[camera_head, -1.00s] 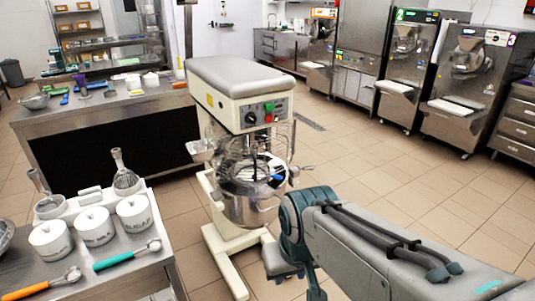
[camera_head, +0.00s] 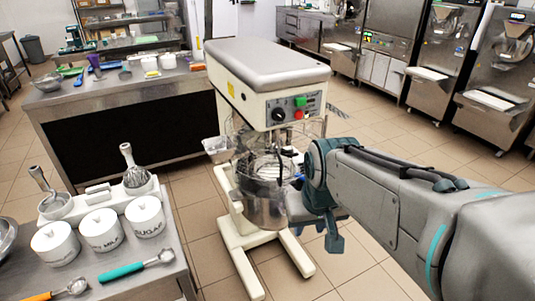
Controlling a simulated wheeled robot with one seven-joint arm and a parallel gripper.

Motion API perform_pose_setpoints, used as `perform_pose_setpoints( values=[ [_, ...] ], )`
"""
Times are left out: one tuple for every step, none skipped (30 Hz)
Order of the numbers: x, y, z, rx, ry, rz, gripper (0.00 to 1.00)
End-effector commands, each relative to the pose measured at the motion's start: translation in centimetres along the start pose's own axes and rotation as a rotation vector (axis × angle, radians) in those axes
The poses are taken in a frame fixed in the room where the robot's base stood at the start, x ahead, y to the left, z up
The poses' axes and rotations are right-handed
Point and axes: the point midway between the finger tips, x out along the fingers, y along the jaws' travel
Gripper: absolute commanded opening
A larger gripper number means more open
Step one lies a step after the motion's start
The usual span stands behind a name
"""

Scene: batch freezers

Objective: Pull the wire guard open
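The planetary mixer (camera_head: 270,85) stands in the middle of the picture, cream with a grey top and a dial, a green and a red button on its front. The wire guard (camera_head: 242,137) is a cage of thin bars around the space above the steel bowl (camera_head: 266,208). My arm reaches in from the right, and its end lies just right of the bowl and guard. My gripper (camera_head: 330,232) shows only partly there, low beside the bowl. Its fingers are too small and hidden to tell their opening, and I cannot tell whether it touches the guard.
A steel table (camera_head: 125,262) at the lower left holds white canisters (camera_head: 102,230), scoops and whisks. A counter (camera_head: 120,97) with utensils stands behind it. Batch freezers (camera_head: 440,65) line the right back wall. Tiled floor is open between mixer and freezers.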

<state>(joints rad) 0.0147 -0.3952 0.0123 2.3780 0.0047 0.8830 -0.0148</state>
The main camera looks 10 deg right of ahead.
Motion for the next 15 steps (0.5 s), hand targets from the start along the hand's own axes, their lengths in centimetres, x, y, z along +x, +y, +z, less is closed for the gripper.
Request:
perform_pose_setpoints(
  values=[
    [0.0,0.1,-2.4,-0.005,0.005,0.000,0.32],
    [0.0,0.1,-3.9,-0.011,0.011,-0.001,0.32],
    [0.1,0.2,-5.9,-0.019,0.019,-0.002,0.32],
    [0.2,0.2,-7.4,-0.025,0.024,-0.004,0.32],
    [0.4,0.2,-8.9,-0.031,0.030,-0.005,0.32],
    [0.6,0.3,-10.9,-0.040,0.039,-0.008,0.32],
    [0.9,0.3,-12.3,-0.046,0.045,-0.010,0.32],
    [1.1,0.4,-13.7,-0.051,0.051,-0.012,0.32],
    [1.6,0.5,-15.6,-0.060,0.060,-0.015,0.32],
    [1.9,0.5,-16.9,-0.066,0.066,-0.018,0.32],
    [2.2,0.5,-18.1,-0.070,0.072,-0.020,0.32],
    [2.7,0.6,-19.6,-0.076,0.080,-0.024,0.32],
    [3.0,0.7,-20.6,-0.081,0.085,-0.027,0.32],
    [3.4,0.7,-21.5,-0.084,0.089,-0.029,0.32],
    [3.8,0.8,-22.6,-0.087,0.095,-0.032,0.32]
  ],
)
